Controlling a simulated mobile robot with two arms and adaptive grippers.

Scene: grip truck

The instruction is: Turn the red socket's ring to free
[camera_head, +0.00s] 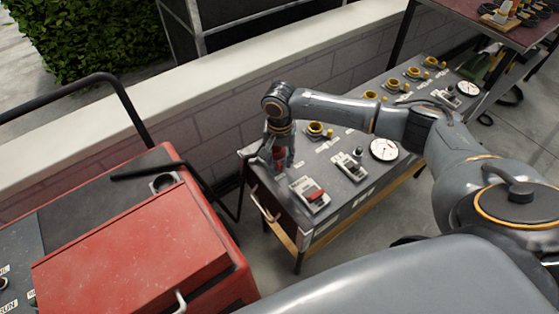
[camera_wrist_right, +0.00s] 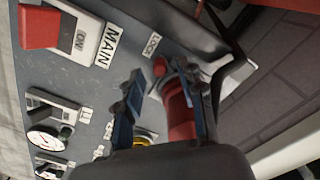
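The red socket (camera_head: 279,155) stands at the left end of the dark panel table, mostly hidden by my right gripper (camera_head: 279,158). In the right wrist view, the red socket (camera_wrist_right: 180,112) is a red cylinder between the two dark fingers of my right gripper (camera_wrist_right: 168,92). The right-hand finger is close against it. A gap shows between it and the left-hand finger, so the gripper looks open around it. A small label (camera_wrist_right: 152,43) lies beside the socket. How the ring is turned cannot be made out. My left gripper is not in view.
The panel (camera_head: 335,170) bears a red-handled main switch (camera_head: 314,196), a second switch (camera_head: 350,166), a white gauge (camera_head: 384,149) and yellow sockets (camera_head: 318,131). A red generator-like box (camera_head: 135,255) stands at left. A low wall (camera_head: 215,110) runs behind.

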